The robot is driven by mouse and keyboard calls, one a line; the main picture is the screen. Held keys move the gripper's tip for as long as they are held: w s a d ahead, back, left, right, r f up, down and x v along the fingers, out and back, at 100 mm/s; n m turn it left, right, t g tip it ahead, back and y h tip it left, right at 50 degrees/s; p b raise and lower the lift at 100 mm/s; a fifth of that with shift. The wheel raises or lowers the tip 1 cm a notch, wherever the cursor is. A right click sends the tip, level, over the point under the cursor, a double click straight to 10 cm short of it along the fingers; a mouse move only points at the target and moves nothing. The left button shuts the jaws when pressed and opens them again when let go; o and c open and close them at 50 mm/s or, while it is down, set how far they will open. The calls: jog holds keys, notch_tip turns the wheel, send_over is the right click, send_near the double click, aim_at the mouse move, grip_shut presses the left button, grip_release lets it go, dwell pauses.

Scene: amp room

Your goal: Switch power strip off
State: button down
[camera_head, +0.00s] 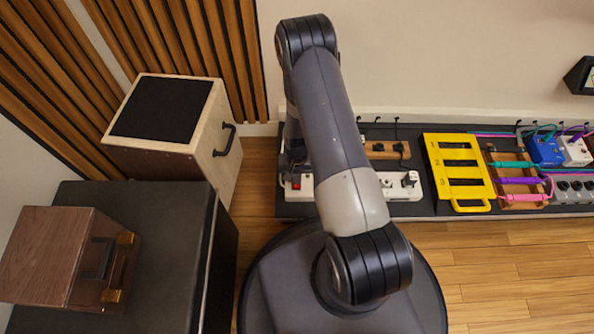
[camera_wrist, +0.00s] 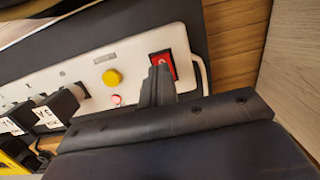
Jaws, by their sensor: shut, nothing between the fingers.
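The white power strip (camera_head: 410,192) lies on a dark board against the wall, partly hidden behind my arm. Its red rocker switch (camera_head: 296,185) is at the left end. In the wrist view the power strip (camera_wrist: 136,52) runs diagonally, with the red switch (camera_wrist: 172,64) near its end. A yellow round button (camera_wrist: 112,77) and a small red light (camera_wrist: 117,100) sit beside it. My gripper (camera_wrist: 158,72) is shut and empty, its fingertips over the switch and covering part of it. I cannot tell whether they touch it. The switch's tilt is unclear.
Black plugs (camera_wrist: 62,103) sit in the strip. A yellow slotted frame (camera_head: 459,171), a wooden rack with coloured cables (camera_head: 515,178) and blue pedal (camera_head: 545,150) lie to the right. A wooden box (camera_head: 175,125) and black cabinet (camera_head: 170,230) stand left.

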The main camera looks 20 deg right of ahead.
jog(key=shift+f, duration=0.85)
jog(key=shift+s, duration=0.1)
jog(key=shift+s+f+b, duration=0.1)
jog(key=shift+f+b, duration=0.1)
jog(key=shift+b, duration=0.2)
jog(key=shift+w+d+b, duration=0.2)
jog(key=shift+w+b, duration=0.1)
jog(key=shift+w, duration=0.5)
jog(key=shift+r, duration=0.15)
